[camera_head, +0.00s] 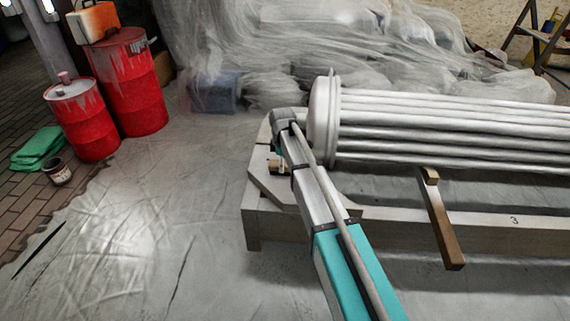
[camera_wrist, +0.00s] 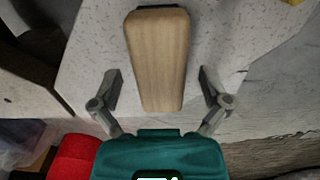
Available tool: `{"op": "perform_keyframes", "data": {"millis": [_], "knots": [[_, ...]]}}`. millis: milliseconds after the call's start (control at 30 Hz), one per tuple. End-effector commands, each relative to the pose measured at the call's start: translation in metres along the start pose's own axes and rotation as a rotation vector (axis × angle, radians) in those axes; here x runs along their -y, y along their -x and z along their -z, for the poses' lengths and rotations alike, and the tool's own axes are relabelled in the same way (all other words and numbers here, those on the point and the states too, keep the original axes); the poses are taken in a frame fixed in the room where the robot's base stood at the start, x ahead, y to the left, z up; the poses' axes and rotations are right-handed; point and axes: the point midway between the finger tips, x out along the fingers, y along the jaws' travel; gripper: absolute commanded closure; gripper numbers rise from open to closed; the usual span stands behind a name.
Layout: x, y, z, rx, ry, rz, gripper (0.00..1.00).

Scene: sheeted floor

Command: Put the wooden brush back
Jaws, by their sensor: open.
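The wooden brush (camera_wrist: 158,55) shows in the wrist view as a pale, rounded block with a dark edge at its far end. It lies on a speckled pale surface (camera_wrist: 225,30). My gripper (camera_wrist: 160,84) is open, with one finger on each side of the brush's near part and a visible gap on both sides. The brush is not held. In the head view my arm covers most of the gripper; a small tan piece, seemingly the brush (camera_head: 273,164), shows just left of the arm on the end of the pale frame (camera_head: 252,205).
A fluted white column (camera_head: 450,125) lies along the frame, close right of my arm. A wooden bar (camera_head: 440,220) sticks out in front. Red drums (camera_head: 128,85), a green folded cloth (camera_head: 38,147) and a paint can (camera_head: 58,172) stand left. The sheeted floor (camera_head: 150,240) between is clear.

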Motion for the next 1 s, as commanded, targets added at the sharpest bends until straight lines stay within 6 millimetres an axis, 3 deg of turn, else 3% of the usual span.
{"op": "perform_keyframes", "data": {"millis": [1000], "knots": [[0.000,0.081,0.001,0.000,0.001,0.000,0.04]]}}
